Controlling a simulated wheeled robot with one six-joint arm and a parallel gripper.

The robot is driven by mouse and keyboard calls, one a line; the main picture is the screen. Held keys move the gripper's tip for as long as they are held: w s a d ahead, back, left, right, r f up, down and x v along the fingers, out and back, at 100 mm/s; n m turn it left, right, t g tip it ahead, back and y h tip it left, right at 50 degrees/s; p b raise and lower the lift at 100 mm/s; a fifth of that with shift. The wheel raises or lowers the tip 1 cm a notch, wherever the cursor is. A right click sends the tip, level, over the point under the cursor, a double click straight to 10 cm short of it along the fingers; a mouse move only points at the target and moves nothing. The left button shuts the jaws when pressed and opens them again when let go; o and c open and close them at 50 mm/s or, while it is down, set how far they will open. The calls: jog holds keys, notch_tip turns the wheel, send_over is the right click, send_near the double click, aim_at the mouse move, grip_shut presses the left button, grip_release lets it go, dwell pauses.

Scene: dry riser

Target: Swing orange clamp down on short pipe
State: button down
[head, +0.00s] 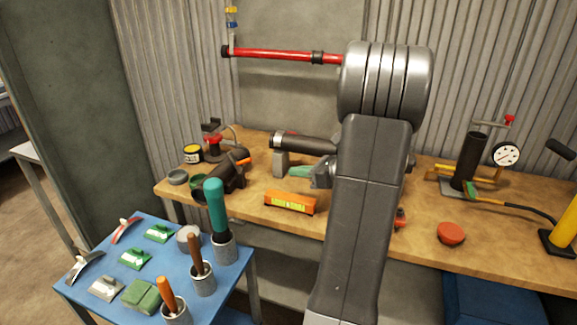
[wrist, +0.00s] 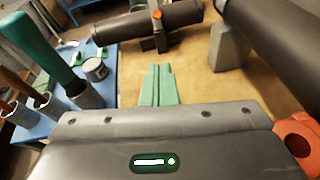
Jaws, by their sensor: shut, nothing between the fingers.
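The short pipe (head: 229,172) is a dark cylinder lying at the back left of the wooden bench, left of my gripper. In the wrist view the short pipe (wrist: 172,22) rests on a dark block. The orange clamp (head: 245,160) is a small orange piece at the pipe's upper right. In the wrist view the orange clamp (wrist: 157,18) stands up at the pipe's top; its exact angle is unclear. My gripper, with green fingers (head: 300,171), is shut and empty over the bench. In the wrist view its fingertips (wrist: 158,68) point toward the clamp, apart from it.
A longer dark pipe (head: 312,143) on a grey block (wrist: 230,45) lies right of my fingers. An orange level (head: 290,202) lies near the bench front edge. A blue table (head: 85,283) with several trowels and upright-handled tools stands front left. A red cap (head: 451,233) lies right.

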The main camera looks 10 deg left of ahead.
jog(key=x, duration=0.9)
jog(key=shift+s+p, duration=0.1)
jog(key=shift+p, duration=0.2)
jog(key=a+r, duration=0.1)
jog(key=w+a+r, duration=0.1)
jog(key=a, duration=0.1)
jog(key=shift+w+p, duration=0.1)
jog(key=shift+p, duration=0.3)
jog(key=shift+r, duration=0.1)
jog(key=shift+a+r+h+p, duration=0.2)
jog(key=shift+h+p, duration=0.1)
jog(key=shift+p, duration=0.7)
